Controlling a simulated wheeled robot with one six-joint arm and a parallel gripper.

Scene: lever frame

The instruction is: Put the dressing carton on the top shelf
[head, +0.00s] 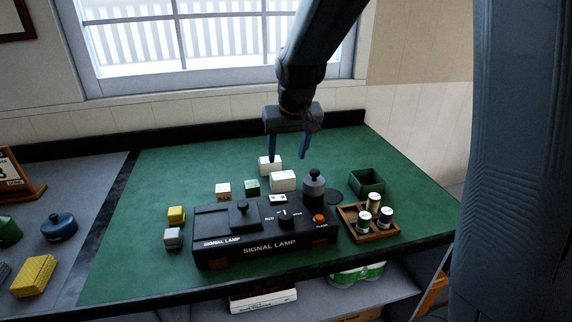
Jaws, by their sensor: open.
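My gripper (288,157) hangs above the back of the green table, fingers down, open and empty. Two white cartons lie below it: one (268,167) behind and left, close to the left fingertip, and a larger one (284,182) in front. A smaller whitish box (223,191) with faint print stands further left. The print is too small to tell which one is the dressing carton. I cannot make out a top shelf; a grey shelf (205,308) shows below the table top.
A black signal lamp box (265,247) with a knob and levers fills the table's front middle. A dark green box (252,187), yellow block (176,214), grey block (173,238), spool tray (372,236) and open green bin (367,182) surround it. The table's back left is clear.

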